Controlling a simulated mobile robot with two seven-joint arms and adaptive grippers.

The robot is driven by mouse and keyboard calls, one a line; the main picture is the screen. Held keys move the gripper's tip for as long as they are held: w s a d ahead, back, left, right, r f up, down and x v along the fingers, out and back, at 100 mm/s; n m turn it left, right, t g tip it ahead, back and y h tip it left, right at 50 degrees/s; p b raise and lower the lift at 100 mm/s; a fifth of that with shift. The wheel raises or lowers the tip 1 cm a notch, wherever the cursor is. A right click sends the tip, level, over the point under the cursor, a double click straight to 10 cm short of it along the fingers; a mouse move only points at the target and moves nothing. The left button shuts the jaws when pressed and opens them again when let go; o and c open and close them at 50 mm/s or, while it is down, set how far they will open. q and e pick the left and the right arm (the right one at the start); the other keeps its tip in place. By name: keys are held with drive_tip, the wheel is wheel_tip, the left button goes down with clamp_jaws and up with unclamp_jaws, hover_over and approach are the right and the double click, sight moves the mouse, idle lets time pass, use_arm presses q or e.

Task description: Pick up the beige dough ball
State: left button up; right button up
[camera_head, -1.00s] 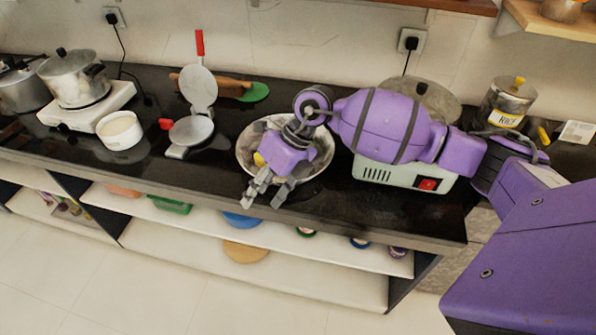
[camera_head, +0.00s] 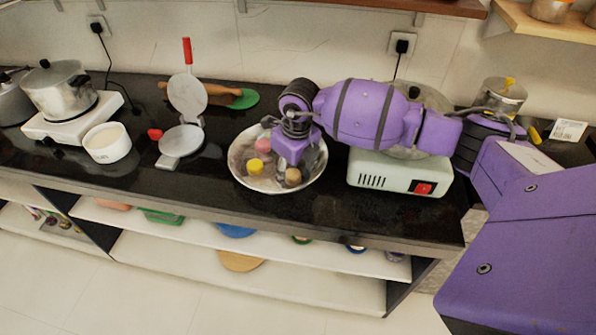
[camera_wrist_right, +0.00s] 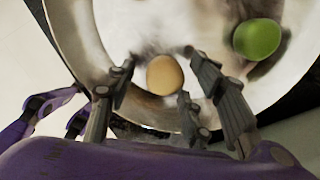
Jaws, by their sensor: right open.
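The beige dough ball (camera_head: 293,177) lies in the metal bowl (camera_head: 239,178) on the black counter. In the right wrist view the beige ball (camera_wrist_right: 165,75) sits between the spread grey fingers of my right gripper (camera_wrist_right: 160,58). The gripper is open, with fingers on both sides of the ball; I cannot tell whether any finger touches it. In the head view my right gripper (camera_head: 284,170) points down into the bowl, with its fingers partly hidden. My left gripper is not seen in the head view.
The bowl also holds a yellow ball (camera_head: 255,167) and a pink ball (camera_head: 262,145). A green ball (camera_wrist_right: 257,39) shows right of the beige one in the wrist view. A pale grinder base (camera_head: 395,176) stands right of the bowl, and a tortilla press (camera_head: 181,142) stands left.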

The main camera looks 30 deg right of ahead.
sight(292, 182)
drive_tip(key=shift+f, duration=0.15)
drive_tip(key=c, duration=1.1)
drive_tip(key=shift+w+r, duration=0.1)
drive_tip(key=shift+r, duration=0.2)
drive_tip(key=r, duration=0.3)
drive_tip(key=shift+s+a+r, duration=0.15)
drive_tip(key=shift+s, duration=0.15)
drive_tip(key=s+r, duration=0.1)
drive_tip(key=s+a+r, duration=0.1)
drive_tip(key=s+r, duration=0.2)
drive_tip(key=r, duration=0.1)
drive_tip(key=shift+s+a+r, duration=0.15)
drive_tip(key=shift+a+r, duration=0.1)
drive_tip(key=shift+a, duration=0.05)
drive_tip(key=s+a+r, duration=0.1)
drive_tip(key=s, duration=0.1)
drive_tip(key=s+a+r, duration=0.1)
drive_tip(key=s, duration=0.2)
drive_tip(key=s+a+r, duration=0.1)
drive_tip(key=s, duration=0.2)
drive_tip(key=shift+s+a+r, duration=0.15)
drive_tip(key=shift+r, duration=0.2)
